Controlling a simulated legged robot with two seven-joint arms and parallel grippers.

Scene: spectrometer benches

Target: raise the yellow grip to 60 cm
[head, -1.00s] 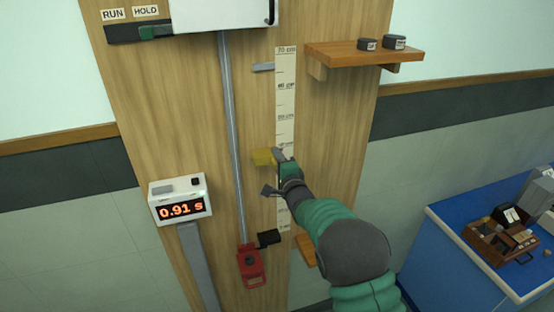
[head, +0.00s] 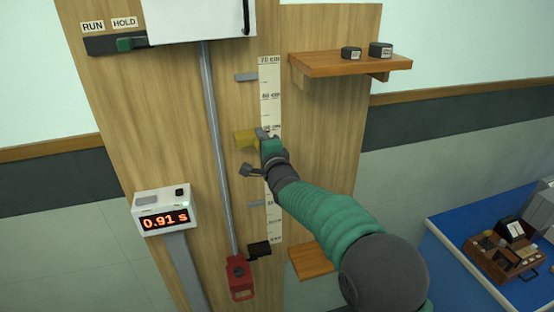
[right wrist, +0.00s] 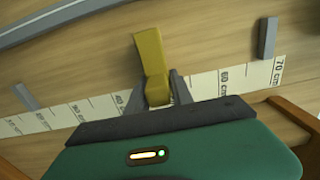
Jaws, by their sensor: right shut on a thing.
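The yellow grip (head: 245,138) sits beside the white scale strip (head: 270,80) on the wooden board, close to the 50 cm mark and below the 60 cm mark. My right gripper (head: 264,134) is shut on the yellow grip. In the right wrist view the grip (right wrist: 151,58) sticks out from between the two fingers (right wrist: 161,90), and the 60 and 70 cm marks are to its right. The fingers cover part of the scale there. My left gripper is not in view.
A grey metal rod (head: 218,150) runs down left of the scale to a red block (head: 240,278). Grey tabs flank the strip, one (head: 246,77) above the grip. A wooden shelf (head: 350,63) juts out at upper right. A display (head: 165,212) reads 0.91 s.

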